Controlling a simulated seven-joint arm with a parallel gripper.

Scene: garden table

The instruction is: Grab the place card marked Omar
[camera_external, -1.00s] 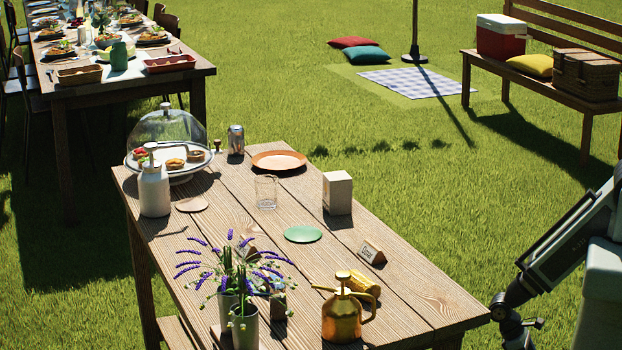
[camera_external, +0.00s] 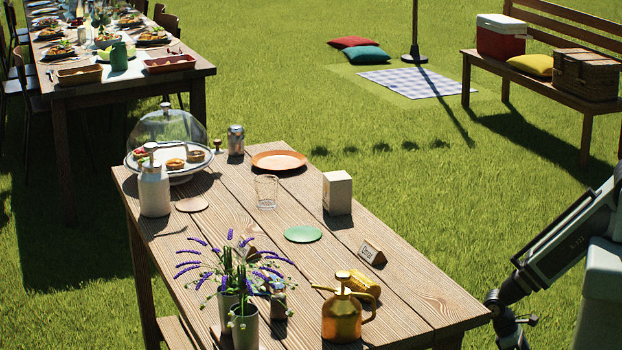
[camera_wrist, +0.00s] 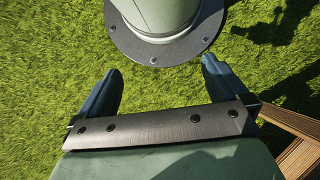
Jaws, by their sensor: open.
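A small wedge-shaped wooden place card (camera_external: 371,254) stands on the right side of the wooden table (camera_external: 420,305) in the external view. It has dark writing on a pale face, too small to read surely. Another small card-like block (camera_external: 248,246) is partly hidden behind the lavender. My gripper (camera_external: 512,328) is at the lower right in the external view, off the table's near right corner and apart from the cards. In the wrist view my gripper (camera_wrist: 157,88) is open and empty, with grass and my own base beyond its fingers. No card shows in the wrist view.
A gold watering can (camera_external: 343,316), a yellow cylinder (camera_external: 364,285) and potted lavender (camera_external: 243,325) stand at the table's near end. A green coaster (camera_external: 303,234), a white box (camera_external: 337,192) and a glass (camera_external: 266,191) are farther back. The table edge (camera_wrist: 300,158) shows in the wrist view.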

